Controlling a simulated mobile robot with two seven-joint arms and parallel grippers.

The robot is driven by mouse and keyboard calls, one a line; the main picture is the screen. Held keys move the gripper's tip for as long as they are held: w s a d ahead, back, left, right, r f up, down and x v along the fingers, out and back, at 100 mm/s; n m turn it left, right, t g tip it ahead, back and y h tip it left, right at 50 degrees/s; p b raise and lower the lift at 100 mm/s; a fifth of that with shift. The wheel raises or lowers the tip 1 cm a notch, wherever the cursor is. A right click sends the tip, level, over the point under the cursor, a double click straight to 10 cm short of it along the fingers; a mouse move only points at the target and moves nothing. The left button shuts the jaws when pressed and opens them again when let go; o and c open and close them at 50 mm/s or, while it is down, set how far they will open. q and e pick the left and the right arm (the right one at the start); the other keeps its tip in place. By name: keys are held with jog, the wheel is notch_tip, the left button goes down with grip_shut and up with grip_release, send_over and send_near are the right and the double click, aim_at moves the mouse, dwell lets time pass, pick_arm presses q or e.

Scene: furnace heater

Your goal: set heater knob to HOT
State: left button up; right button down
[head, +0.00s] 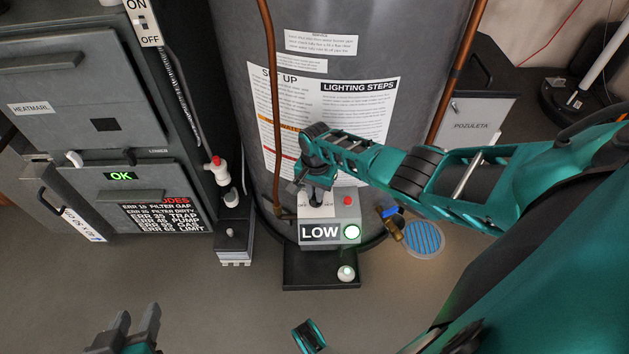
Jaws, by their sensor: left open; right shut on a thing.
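The heater control box (331,241) is a small grey box at the foot of the grey cylindrical tank (350,40). Its front label reads LOW, with a lit green light beside it and a red button on its top. My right gripper (316,196) reaches down onto the top of the box and is shut on the knob there. The knob itself is mostly hidden by the gripper. My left gripper (130,325) is open and empty at the bottom left, over the floor and far from the box.
A grey furnace cabinet (75,110) with a green OK display stands at left. Copper pipes (272,110) run down the tank. A black tray (300,272) lies below the box, a blue floor drain (424,238) right of it. The front floor is clear.

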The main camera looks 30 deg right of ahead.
jog(key=m, duration=0.2)
jog(key=shift+m, duration=0.3)
jog(key=shift+r+m+p, duration=0.1)
jog(key=shift+m+p, duration=0.5)
jog(key=shift+m, duration=1.7)
